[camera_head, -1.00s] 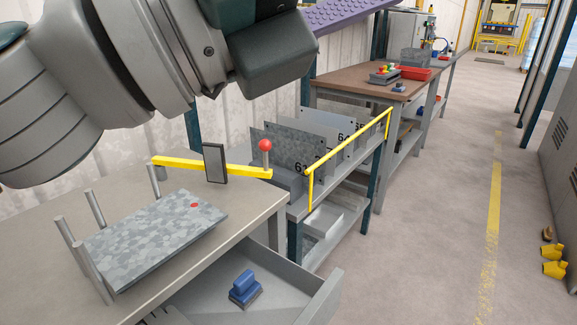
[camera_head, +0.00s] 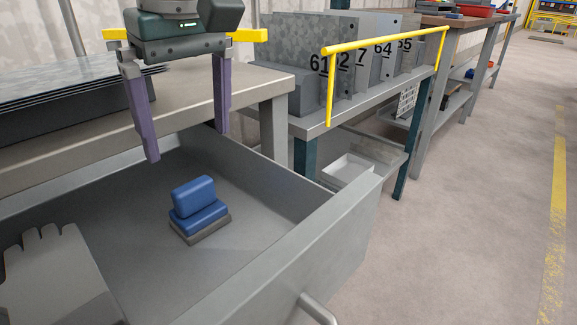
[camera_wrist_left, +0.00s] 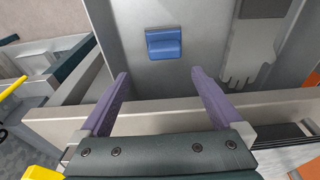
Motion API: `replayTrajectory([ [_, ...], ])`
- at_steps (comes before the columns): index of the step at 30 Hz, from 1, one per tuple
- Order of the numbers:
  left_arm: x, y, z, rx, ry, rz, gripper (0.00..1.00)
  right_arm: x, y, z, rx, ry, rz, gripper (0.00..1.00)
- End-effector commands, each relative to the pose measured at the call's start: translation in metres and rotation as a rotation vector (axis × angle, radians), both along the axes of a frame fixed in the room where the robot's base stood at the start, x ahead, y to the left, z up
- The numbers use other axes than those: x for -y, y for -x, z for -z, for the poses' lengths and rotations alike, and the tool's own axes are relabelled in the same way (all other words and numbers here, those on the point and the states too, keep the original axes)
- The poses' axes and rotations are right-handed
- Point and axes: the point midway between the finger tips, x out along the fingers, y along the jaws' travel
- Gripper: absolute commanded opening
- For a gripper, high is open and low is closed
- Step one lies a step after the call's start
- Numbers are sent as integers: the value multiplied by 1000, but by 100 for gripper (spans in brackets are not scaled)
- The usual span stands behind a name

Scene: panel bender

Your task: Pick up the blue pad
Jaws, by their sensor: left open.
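The blue pad (camera_head: 198,207) has a blue handle block on top and a grey base. It lies in the open grey drawer (camera_head: 270,250), near its right inner side. It also shows in the left wrist view (camera_wrist_left: 164,43), beyond and between my fingertips. My left gripper (camera_head: 188,145) hangs over the drawer's back edge, fingers pointing down, wide apart and empty. In the left wrist view its two purple fingers (camera_wrist_left: 160,82) are apart with nothing between them. The gripper is above and behind the pad, not touching it. My right gripper is not in view.
A grey glove (camera_head: 55,275) lies in the drawer at left. The workbench top (camera_head: 200,100) is behind the drawer. A rack of numbered metal sheets (camera_head: 345,60) with a yellow rail (camera_head: 390,42) stands at right. The drawer floor around the pad is clear.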

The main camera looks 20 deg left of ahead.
Motion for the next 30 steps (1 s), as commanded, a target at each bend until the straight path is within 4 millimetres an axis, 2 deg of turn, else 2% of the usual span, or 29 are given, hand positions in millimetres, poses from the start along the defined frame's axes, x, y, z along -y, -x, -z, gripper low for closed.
replayTrajectory([
  [6,-3,0,34,-5,4,-1,100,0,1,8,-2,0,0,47],
  [18,-8,5,88,-2,6,-1,100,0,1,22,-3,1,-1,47],
  [26,-8,4,91,0,6,0,100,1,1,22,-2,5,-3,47],
  [30,-8,4,91,0,6,0,88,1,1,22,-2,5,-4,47],
])
